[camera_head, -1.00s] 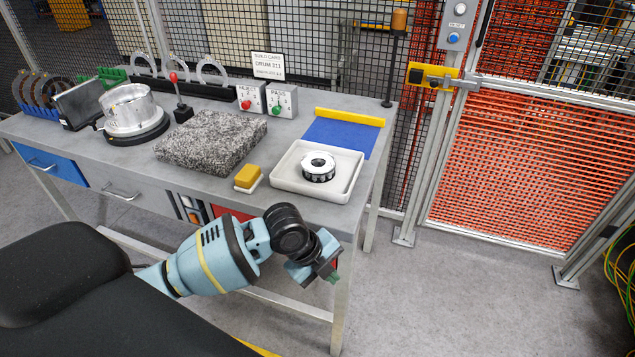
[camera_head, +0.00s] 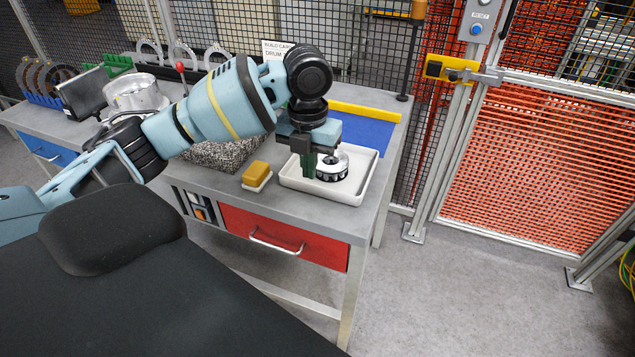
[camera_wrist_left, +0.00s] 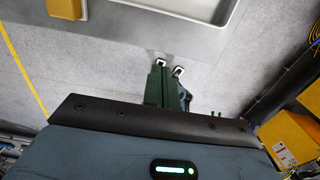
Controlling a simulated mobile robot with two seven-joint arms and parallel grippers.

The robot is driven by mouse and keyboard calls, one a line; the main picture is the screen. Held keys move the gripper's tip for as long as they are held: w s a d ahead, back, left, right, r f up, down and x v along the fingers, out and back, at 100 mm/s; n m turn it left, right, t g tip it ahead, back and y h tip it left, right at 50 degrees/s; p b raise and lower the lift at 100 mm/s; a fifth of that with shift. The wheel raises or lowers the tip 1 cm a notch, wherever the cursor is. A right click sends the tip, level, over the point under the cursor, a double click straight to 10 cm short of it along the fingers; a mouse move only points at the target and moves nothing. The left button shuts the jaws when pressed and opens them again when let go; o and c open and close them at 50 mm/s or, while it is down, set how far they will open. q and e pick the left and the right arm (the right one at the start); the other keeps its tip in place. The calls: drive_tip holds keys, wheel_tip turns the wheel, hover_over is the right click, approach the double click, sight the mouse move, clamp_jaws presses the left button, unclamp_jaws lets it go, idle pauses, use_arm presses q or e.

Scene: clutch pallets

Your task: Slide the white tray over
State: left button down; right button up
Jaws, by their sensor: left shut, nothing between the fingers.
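The white tray (camera_head: 369,181) sits near the right front of the grey workbench, with a black and silver round part (camera_head: 333,168) in it. Part of the tray also shows at the top of the left wrist view (camera_wrist_left: 185,10). My left gripper (camera_head: 309,172) is shut and empty, fingers pointing down. In the head view it overlaps the tray's left part and hides some of it and of the round part. In the left wrist view its fingertips (camera_wrist_left: 169,66) show against the floor, short of the bench edge, with no contact visible. My right gripper is in neither view.
A yellow block on a pale base (camera_head: 257,175) stands left of the tray. A blue mat (camera_head: 368,133) with a yellow bar (camera_head: 365,110) lies behind it. A speckled grey slab (camera_head: 215,154) is farther left, partly behind my arm. Mesh fencing (camera_head: 540,150) stands right.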

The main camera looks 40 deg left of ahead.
use_arm(q)
wheel_tip(320, 180, down, 10)
drive_tip(key=shift+r, duration=0.25)
drive_tip(key=w, duration=0.2)
drive_tip(key=shift+w+a+f, duration=0.25)
drive_tip(key=shift+w+a, duration=0.05)
drive_tip(key=shift+w, duration=0.05)
drive_tip(key=shift+w+a, duration=0.15)
drive_tip(key=shift+w, duration=0.5)
drive_tip(key=shift+w, duration=0.1)
